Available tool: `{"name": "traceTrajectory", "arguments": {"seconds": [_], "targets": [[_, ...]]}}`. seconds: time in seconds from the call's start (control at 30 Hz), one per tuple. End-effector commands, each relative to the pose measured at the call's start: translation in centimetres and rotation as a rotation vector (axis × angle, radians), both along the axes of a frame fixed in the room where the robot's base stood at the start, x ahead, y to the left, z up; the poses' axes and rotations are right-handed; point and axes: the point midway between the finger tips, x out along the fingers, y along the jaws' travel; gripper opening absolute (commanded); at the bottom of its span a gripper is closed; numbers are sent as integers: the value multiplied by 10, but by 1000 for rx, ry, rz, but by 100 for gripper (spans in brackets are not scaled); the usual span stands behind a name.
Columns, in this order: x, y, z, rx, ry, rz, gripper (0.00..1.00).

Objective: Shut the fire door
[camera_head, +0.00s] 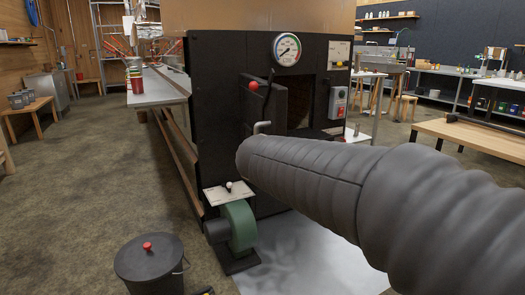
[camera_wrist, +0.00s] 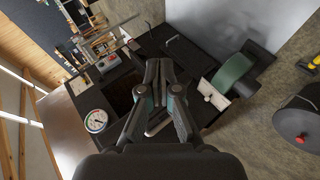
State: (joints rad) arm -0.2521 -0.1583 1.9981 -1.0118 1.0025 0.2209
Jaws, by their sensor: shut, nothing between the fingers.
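The fire door (camera_head: 276,108) is a black panel on the front of the black evaporator firebox (camera_head: 215,110). It stands swung out, with the dark firebox opening (camera_head: 300,104) showing to its right. A bent grey handle (camera_head: 262,127) shows low by the door, just above my arm's visible end. My gripper (camera_wrist: 158,64) shows in the wrist view with its fingers together and empty, in front of the firebox face. In the head view my sleeved arm hides the gripper. I cannot tell whether the fingers touch the door.
A red-knobbed lever (camera_head: 253,86) and a round gauge (camera_head: 287,49) are on the firebox. A green blower (camera_head: 240,226) stands low in front, and a lidded black bin (camera_head: 148,262) is nearer. A wooden table (camera_head: 480,140) stands right. Floor at left is clear.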

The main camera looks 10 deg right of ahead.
Motion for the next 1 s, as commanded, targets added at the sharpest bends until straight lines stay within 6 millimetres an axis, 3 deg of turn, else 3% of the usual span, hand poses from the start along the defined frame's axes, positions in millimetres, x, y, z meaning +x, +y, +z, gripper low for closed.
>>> {"name": "traceTrajectory", "arguments": {"seconds": [0.03, 0.2, 0.33, 0.5, 0.7, 1.0], "targets": [[27, 11, -8, -73, -15, 31, 0], [107, 52, 2, -318, -113, 132, 0], [151, 91, 7, -463, -190, 203, 0], [182, 127, 11, -573, -260, 260, 0], [197, 135, 14, -607, -284, 276, 0], [236, 105, 15, -607, -282, 275, 0]]}}
